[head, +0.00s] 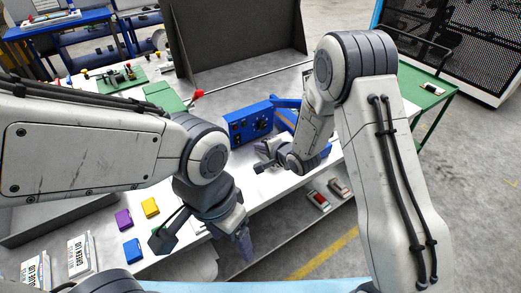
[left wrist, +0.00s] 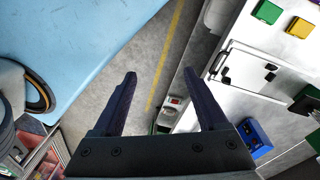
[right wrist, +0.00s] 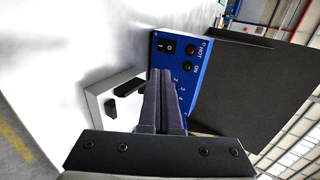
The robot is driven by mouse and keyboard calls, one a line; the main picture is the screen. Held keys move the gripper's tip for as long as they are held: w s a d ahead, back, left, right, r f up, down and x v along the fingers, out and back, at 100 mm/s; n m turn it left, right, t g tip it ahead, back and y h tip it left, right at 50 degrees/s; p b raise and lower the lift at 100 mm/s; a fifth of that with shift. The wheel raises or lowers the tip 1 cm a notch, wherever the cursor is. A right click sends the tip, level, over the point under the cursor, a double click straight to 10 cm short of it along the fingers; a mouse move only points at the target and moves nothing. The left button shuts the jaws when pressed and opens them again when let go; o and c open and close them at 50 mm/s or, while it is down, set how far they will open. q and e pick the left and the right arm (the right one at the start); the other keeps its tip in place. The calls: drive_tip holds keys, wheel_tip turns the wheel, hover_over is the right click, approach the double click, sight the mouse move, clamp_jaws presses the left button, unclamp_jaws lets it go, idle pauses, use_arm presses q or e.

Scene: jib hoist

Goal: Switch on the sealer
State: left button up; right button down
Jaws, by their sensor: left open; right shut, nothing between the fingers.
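The sealer (head: 246,126) is a blue box on the white bench, with a black dial on its face. In the right wrist view its blue front panel (right wrist: 185,82) shows a black rocker switch (right wrist: 167,46) marked I and O. Beside the switch are a red HOT lamp (right wrist: 190,50) and a green ON lamp (right wrist: 187,67); I cannot tell whether either is lit. My right gripper (right wrist: 160,72) is shut and empty in front of the panel, covering part of it; contact is unclear. My left gripper (left wrist: 160,75) is open and empty, low at the bench's front edge.
Yellow (head: 150,207), purple (head: 124,219) and blue (head: 132,250) blocks lie on the bench at the left. A grey upright panel (head: 235,40) stands behind the sealer. A lower shelf (head: 290,220) holds small devices. Open floor lies at the front right.

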drive_tip(key=shift+s+d+r, duration=0.1)
drive_tip(key=shift+s+r, duration=0.1)
